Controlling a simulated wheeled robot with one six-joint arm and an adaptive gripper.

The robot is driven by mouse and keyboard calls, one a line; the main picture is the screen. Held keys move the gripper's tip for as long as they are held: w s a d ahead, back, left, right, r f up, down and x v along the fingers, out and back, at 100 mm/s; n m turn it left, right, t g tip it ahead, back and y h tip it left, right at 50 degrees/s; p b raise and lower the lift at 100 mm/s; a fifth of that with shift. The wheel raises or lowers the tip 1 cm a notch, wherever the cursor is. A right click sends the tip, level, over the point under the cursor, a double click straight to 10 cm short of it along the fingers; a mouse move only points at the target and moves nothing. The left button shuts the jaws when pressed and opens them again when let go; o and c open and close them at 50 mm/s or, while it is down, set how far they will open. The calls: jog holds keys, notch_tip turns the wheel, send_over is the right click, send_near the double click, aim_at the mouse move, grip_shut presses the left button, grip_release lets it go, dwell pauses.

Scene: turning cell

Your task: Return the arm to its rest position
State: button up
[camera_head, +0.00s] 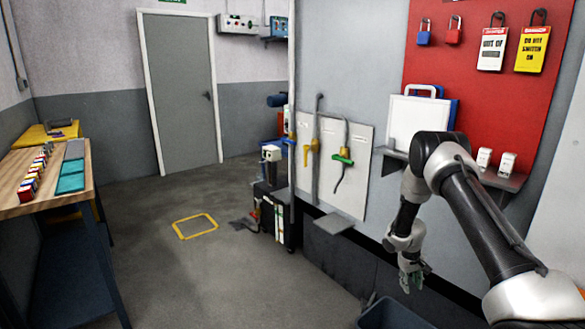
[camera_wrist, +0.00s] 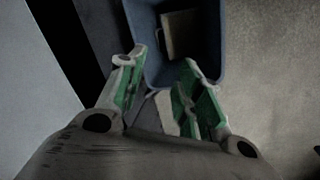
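My arm (camera_head: 485,215) reaches in from the right of the head view and bends down in front of the grey wall panel. My gripper (camera_head: 413,280) hangs at its end, pointing down, clear of the wall. In the wrist view my gripper (camera_wrist: 163,75) has its two green-padded fingers spread apart, so it is open. No held object is clear between them; a small pale patch beside the right finger cannot be made out.
A blue bin (camera_head: 393,315) stands below my gripper; the wrist view shows a tan item (camera_wrist: 185,35) inside. A shelf (camera_head: 500,180) with small white items, a white board (camera_head: 415,122) and a red lockout board (camera_head: 470,90) are near my arm. The floor (camera_head: 220,270) at left is open.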

jog(key=shift+a+r, duration=0.15)
jog(key=shift+r, duration=0.5)
jog(key=shift+s, duration=0.1)
